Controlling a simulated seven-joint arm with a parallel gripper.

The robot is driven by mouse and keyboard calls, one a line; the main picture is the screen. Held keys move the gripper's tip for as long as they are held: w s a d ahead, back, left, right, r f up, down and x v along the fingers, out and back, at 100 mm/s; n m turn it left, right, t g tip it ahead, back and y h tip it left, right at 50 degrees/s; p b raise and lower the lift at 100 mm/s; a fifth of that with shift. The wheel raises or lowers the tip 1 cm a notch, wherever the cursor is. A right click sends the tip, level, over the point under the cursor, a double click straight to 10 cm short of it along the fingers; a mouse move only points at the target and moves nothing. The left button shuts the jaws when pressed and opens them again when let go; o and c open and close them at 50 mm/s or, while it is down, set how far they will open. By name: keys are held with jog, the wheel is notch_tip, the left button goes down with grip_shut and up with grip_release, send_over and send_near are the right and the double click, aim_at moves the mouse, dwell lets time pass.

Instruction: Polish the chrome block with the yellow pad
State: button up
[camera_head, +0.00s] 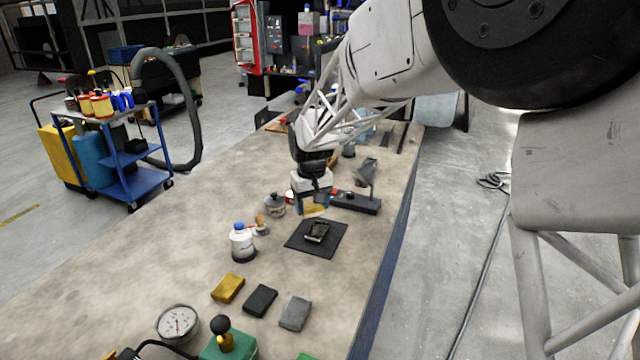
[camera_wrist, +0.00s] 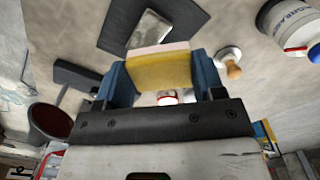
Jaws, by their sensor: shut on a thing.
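My gripper (camera_head: 314,204) has blue fingers and is shut on a yellow pad (camera_wrist: 160,74) with a pale pinkish-white layer along one face. In the wrist view the pad spans the gap between the fingers. The chrome block (camera_head: 317,231) lies on a flat dark mat (camera_head: 332,246) on the bench. In the head view my gripper and pad appear just behind and above the block; I see no clear contact. The block (camera_wrist: 150,30) also shows beyond the pad in the wrist view, its near end partly hidden by the pad.
A mustard-yellow block (camera_head: 228,288), a black block (camera_head: 260,300) and a grey block (camera_head: 295,313) lie in a row in front. A white bottle (camera_head: 242,243) and a wooden-handled brush (camera_head: 261,224) stand left of the mat. A gauge (camera_head: 178,322) lies front left.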

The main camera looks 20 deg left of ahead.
jog(key=shift+s+f, duration=0.25)
jog(key=shift+s, duration=0.05)
